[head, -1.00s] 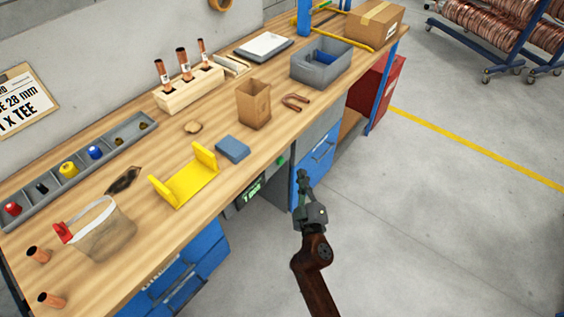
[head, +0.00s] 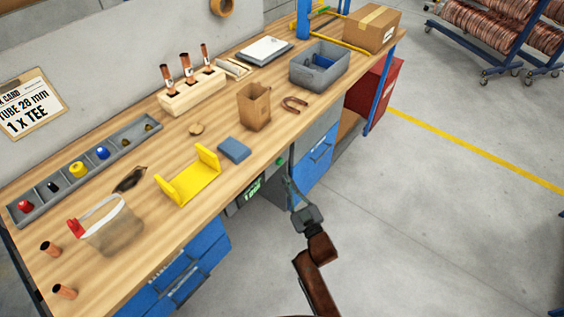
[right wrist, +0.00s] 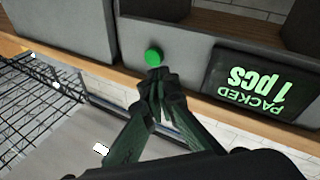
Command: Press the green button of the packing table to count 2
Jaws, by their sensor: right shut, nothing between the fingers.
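The green button (right wrist: 153,57) is on the grey front panel under the tabletop, and it also shows small in the head view (head: 280,161). Beside it a dark display (right wrist: 250,82) reads "PACKED 1 pcs"; it shows in the head view (head: 250,191) under the table's edge. My right gripper (right wrist: 157,74) is shut and empty, its fingertips just short of or at the button; whether they touch it I cannot tell. In the head view the right gripper (head: 289,178) is at the table front. My left gripper is not in view.
Blue drawers (head: 190,275) are below.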

